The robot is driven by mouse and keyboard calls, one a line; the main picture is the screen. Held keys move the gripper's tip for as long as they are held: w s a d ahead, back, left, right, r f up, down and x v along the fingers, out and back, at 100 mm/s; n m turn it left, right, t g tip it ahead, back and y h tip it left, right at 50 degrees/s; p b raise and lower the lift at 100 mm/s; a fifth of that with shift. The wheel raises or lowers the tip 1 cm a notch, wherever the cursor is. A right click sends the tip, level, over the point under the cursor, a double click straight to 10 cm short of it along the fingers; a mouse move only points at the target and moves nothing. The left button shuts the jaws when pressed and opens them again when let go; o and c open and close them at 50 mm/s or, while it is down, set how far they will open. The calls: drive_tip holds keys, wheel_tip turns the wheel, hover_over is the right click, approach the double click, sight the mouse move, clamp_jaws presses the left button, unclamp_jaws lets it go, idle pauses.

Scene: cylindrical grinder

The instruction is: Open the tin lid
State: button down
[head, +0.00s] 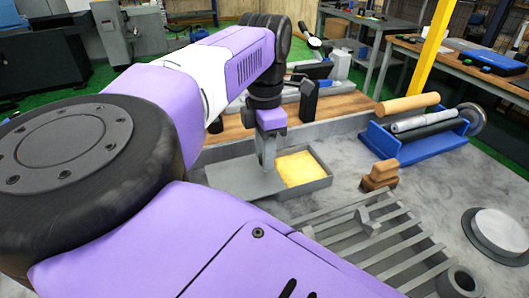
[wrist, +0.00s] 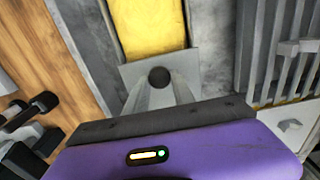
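The tin is a shallow grey rectangular box (head: 318,183) on the grey bench, with a yellow filling (head: 299,168) showing in its right part. The filling also shows at the top of the wrist view (wrist: 152,28). The flat grey lid (head: 228,176) covers the left part, so the tin stands partly uncovered. In the wrist view the lid (wrist: 133,74) carries a dark round knob (wrist: 160,77). My gripper (head: 267,165) points down over the lid. Its grey fingers (wrist: 160,88) converge on the knob from both sides and look shut on it. The head view hides the knob behind the fingers.
A slatted grey rack (head: 375,240) lies in front of the tin. A wooden brush (head: 380,176) stands to its right, with a blue tool holder (head: 415,140) behind. A round grey disc (head: 500,230) is at far right. A wooden strip (head: 230,130) with machine parts lies behind.

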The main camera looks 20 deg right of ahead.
drive_tip(key=c, duration=1.1)
unclamp_jaws()
drive_tip(key=shift+o, duration=0.2)
drive_tip(key=shift+r, duration=3.9)
